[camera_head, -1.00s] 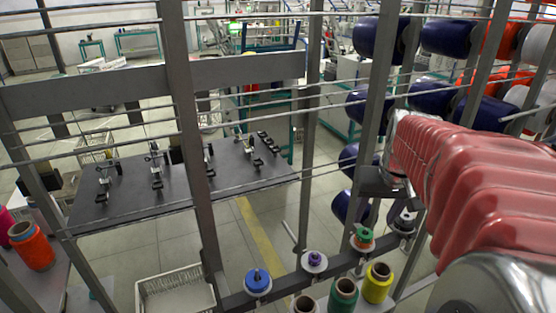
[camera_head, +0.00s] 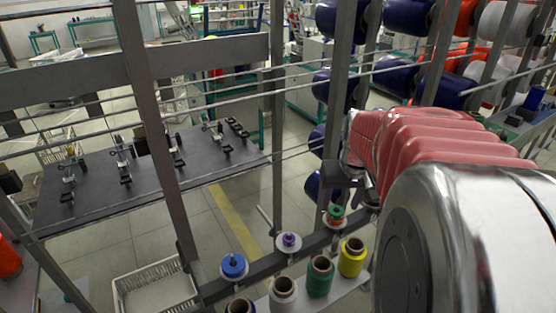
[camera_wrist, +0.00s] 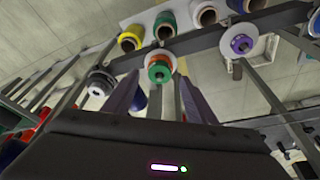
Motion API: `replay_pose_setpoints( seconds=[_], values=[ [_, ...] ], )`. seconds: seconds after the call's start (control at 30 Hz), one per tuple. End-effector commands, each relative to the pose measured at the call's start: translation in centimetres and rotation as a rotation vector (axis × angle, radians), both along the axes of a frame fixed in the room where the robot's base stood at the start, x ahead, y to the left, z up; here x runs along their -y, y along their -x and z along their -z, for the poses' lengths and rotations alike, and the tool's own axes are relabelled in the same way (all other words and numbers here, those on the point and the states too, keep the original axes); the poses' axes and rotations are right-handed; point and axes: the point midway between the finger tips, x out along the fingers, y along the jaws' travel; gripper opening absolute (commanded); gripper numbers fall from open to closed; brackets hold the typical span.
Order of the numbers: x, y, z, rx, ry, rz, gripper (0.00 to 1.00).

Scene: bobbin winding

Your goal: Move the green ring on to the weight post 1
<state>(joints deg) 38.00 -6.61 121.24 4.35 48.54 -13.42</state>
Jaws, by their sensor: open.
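The green ring (camera_head: 336,210) sits with an orange piece on a white disc, on a post of the dark rail. In the wrist view the green ring (camera_wrist: 161,60) shows just beyond my gripper (camera_wrist: 157,80), roughly between the fingertips. My gripper is open, and whether it touches the ring cannot be told. A purple piece (camera_head: 290,239) and a blue piece (camera_head: 233,264) sit on white discs along the same rail. I cannot tell which post is weight post 1.
Yellow (camera_head: 352,257), green (camera_head: 320,276) and white (camera_head: 283,292) thread spools stand close in front of the rail. Upright frame posts and thin rods cross the space. A white basket (camera_head: 156,289) is on the floor, and a dark table (camera_head: 150,175) stands behind.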

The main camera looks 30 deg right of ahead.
Motion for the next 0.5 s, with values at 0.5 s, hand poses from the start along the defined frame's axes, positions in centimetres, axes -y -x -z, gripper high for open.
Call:
replay_pose_setpoints(
  seconds=[0.5],
  values=[
    [0.5, -1.0, 3.7, 0.0, 0.0, 0.0, 0.52]
  ],
)
